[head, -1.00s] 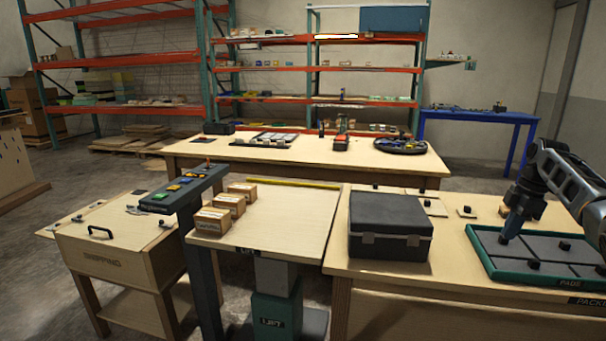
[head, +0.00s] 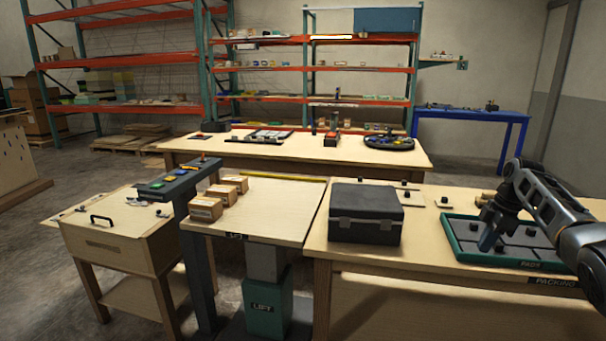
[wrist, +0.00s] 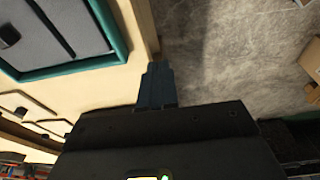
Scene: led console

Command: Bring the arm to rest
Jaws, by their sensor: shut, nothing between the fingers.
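My arm (head: 550,205) reaches in from the right edge in the head view, over the packing table. My gripper (head: 487,241) points down over the left part of the green-rimmed pads tray (head: 452,247). Its fingers are shut with nothing between them. In the wrist view the gripper's closed blue fingers (wrist: 157,82) show over the table's edge, with the tray's rim (wrist: 112,40) at upper left. I cannot tell the exact height of the fingertips above the tray.
A dark case (head: 366,213) stands left of the tray on the packing table (head: 425,262). The lift table (head: 275,208) bears several cardboard boxes (head: 207,208). A console strip (head: 180,180) with coloured buttons stands left of it. Grey floor (wrist: 215,45) is open beside the table in the wrist view.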

